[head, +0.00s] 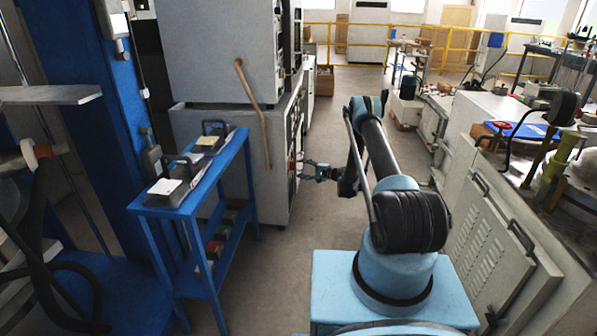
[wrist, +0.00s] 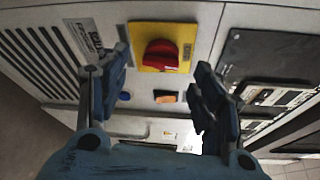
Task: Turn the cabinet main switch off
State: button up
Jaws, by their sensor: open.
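The main switch (wrist: 160,54) is a red rotary knob on a yellow plate (wrist: 183,33), on the light grey front of the cabinet (wrist: 40,17). In the wrist view it sits at upper centre, beyond and between my fingers. My gripper (wrist: 160,85) is open, with a blue finger on each side and nothing between them. The fingers look apart from the knob. In the head view my gripper (head: 302,170) is at the front of the grey cabinet (head: 230,150); the switch itself is too small to make out there.
An orange rocker switch (wrist: 165,99) and a blue button (wrist: 124,97) lie below the knob. Dark panels (wrist: 270,60) are at the right. A blue shelf cart (head: 215,165) stands left of the cabinet. The aisle floor (head: 345,95) behind is clear.

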jog(key=f+v, duration=0.1)
jog(key=v, duration=0.7)
jog(key=shift+s+d+r, duration=0.2)
jog(key=shift+d+r, duration=0.2)
jog(key=shift+r, duration=0.05)
jog(key=shift+c, duration=0.6)
